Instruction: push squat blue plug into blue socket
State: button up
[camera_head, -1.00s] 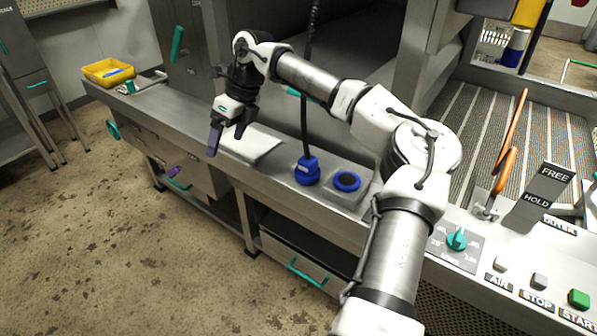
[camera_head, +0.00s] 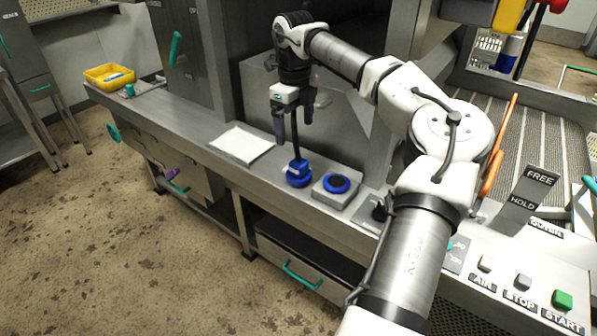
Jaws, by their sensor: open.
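The squat blue plug (camera_head: 298,175) is at the lower end of a black cable, on or just above the steel counter. The blue socket (camera_head: 337,184) is a blue ring with a dark centre on a grey block, just right of the plug and apart from it. My gripper (camera_head: 294,138) points down with its fingers apart, above the plug and close to its cable. The cable's upper part is hidden behind my gripper and wrist. Whether the fingers straddle the cable is hard to tell.
A white sheet (camera_head: 242,145) lies on the counter left of the plug. A yellow bin (camera_head: 109,76) stands at the counter's far left end. The control panel with the START button (camera_head: 562,299) and an orange lever (camera_head: 492,175) are at right.

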aim_at(299, 160)
notch_tip(299, 160, down, 8)
jog(key=shift+p, duration=0.45)
jog(key=shift+s+d+f+p, duration=0.15)
jog(key=shift+f+p, duration=0.15)
jog(key=shift+f, duration=0.55)
jog(key=shift+d+f+p, duration=0.15)
jog(key=shift+f+p, duration=0.15)
jog(key=shift+f, duration=0.6)
jog(key=shift+s+d+f+p, duration=0.15)
jog(key=shift+f+p, duration=0.15)
jog(key=shift+f, duration=0.55)
jog(key=c, duration=1)
jog(key=shift+r, duration=0.1)
notch_tip(299, 160, up, 20)
jog(key=shift+f+b, duration=0.1)
jog(key=shift+b, duration=1.15)
